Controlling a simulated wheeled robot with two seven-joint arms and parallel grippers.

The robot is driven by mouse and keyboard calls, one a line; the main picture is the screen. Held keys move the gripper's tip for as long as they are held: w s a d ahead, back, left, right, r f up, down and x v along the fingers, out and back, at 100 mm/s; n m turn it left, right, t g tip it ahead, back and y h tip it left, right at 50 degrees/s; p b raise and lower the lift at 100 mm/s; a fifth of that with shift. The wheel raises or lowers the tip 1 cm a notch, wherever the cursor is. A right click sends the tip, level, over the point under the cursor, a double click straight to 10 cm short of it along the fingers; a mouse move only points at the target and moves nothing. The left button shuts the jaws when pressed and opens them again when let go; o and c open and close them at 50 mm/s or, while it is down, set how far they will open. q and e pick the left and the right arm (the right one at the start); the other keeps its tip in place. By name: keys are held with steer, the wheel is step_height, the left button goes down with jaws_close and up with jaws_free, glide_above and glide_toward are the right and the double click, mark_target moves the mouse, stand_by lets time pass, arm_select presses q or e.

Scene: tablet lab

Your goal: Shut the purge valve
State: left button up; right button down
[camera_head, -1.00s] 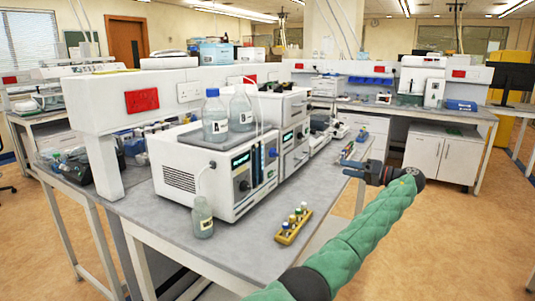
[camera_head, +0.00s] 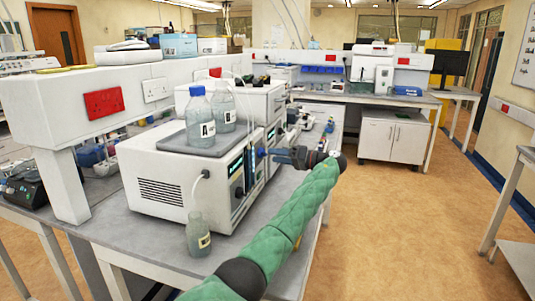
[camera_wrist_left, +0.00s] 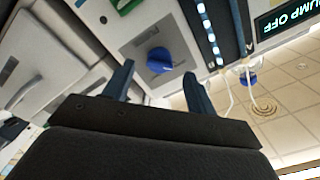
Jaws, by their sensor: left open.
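A blue knob (camera_wrist_left: 160,61), possibly the purge valve, sits on a light front panel in the left wrist view. It shows between and just beyond the fingertips of my left gripper (camera_wrist_left: 159,76), which is open and empty. I see no contact. In the head view my left gripper (camera_head: 276,156) points left at the front of the stacked white instruments (camera_head: 165,182), beside a small blue knob (camera_head: 261,152). The knob's setting cannot be told.
Two labelled bottles, one of them clear with a blue cap (camera_head: 199,118), stand on the grey tray atop the instrument. The floor (camera_head: 400,220) to the right is open.

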mark_target(266, 154)
arm_select(q)
steer(key=shift+p+x, duration=0.35)
steer(key=shift+x, duration=1.35)
steer(key=c, duration=1)
